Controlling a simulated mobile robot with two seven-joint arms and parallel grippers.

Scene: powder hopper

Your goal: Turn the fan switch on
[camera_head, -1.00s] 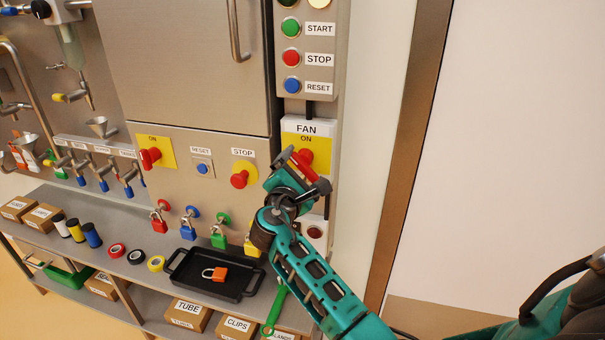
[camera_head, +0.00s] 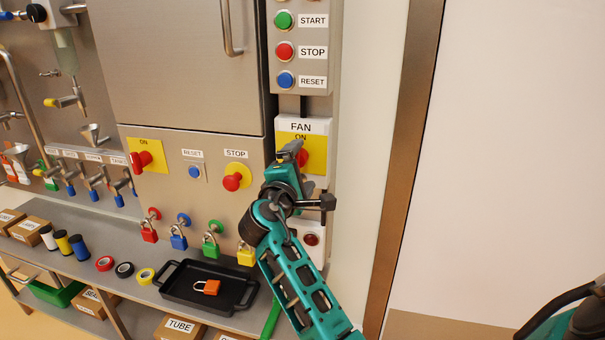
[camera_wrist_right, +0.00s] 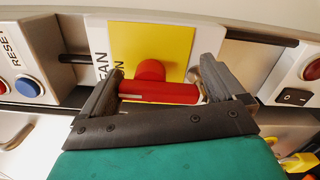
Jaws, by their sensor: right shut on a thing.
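The fan switch is a red rotary handle (camera_head: 306,160) on a yellow plate under the FAN label (camera_head: 301,127), at the right side of the panel. In the right wrist view its red bar (camera_wrist_right: 158,92) lies across between both fingers, with the round red hub above it on the yellow plate (camera_wrist_right: 155,40). My right gripper (camera_head: 292,152) is at the switch, shut on the handle. It hides part of the handle and the plate's lower left in the head view.
START, STOP and RESET buttons (camera_head: 285,51) sit above the switch. A small box with a dark red round part (camera_head: 311,239) is below it. Padlocks (camera_head: 212,243) hang left of my arm, above a black tray (camera_head: 232,302). The wall at the right is clear.

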